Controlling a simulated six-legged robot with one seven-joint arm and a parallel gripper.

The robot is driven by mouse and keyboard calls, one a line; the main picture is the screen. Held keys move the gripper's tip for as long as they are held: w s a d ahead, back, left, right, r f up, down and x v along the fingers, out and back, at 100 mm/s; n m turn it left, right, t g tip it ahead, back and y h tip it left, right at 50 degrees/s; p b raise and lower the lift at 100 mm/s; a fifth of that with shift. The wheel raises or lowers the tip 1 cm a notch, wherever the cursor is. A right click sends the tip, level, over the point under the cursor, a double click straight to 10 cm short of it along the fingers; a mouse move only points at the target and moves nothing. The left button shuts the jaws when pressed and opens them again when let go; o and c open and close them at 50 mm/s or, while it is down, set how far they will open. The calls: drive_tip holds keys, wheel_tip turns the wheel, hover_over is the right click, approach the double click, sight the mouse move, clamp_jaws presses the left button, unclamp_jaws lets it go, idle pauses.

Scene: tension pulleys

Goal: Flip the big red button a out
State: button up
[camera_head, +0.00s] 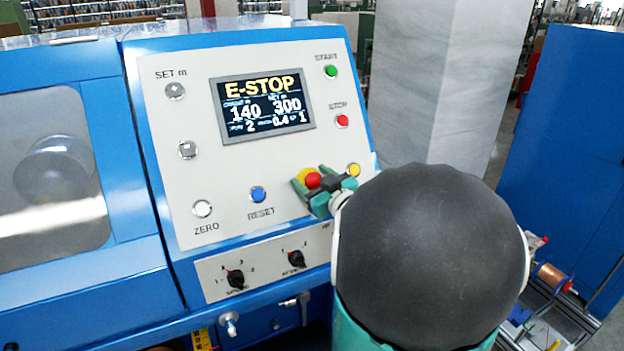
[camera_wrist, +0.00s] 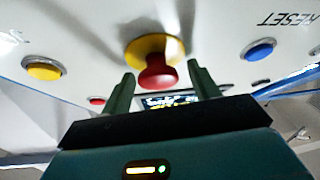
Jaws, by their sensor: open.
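The big red button (camera_head: 313,180) is a red mushroom head on a yellow round base, low on the right of the white control panel. In the wrist view the red button (camera_wrist: 158,74) stands out from its yellow base (camera_wrist: 153,50). My gripper (camera_head: 318,188) is at the button in the head view. In the wrist view my gripper (camera_wrist: 158,84) is open, with one green finger on each side of the red head and visible gaps. My arm hides part of the panel's lower right. The screen (camera_head: 265,105) reads E-STOP.
A blue RESET button (camera_head: 258,195) and a white ZERO button (camera_head: 202,209) sit left of the red button. A small yellow button (camera_head: 353,170) is close on its right. Green START (camera_head: 330,71) and red STOP (camera_head: 342,121) buttons are above. Rotary knobs (camera_head: 235,279) are below.

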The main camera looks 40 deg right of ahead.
clamp_jaws()
drive_tip(key=shift+r, duration=0.1)
drive_tip(key=shift+s+r, duration=0.2)
drive_tip(key=shift+s, duration=0.3)
unclamp_jaws()
drive_tip(key=shift+s+a+r, duration=0.15)
drive_tip(key=shift+s, duration=0.1)
drive_tip(key=shift+w, duration=0.3)
drive_tip(key=s+a, duration=0.2)
drive_tip(key=s, duration=1.1)
drive_tip(key=shift+s, duration=0.3)
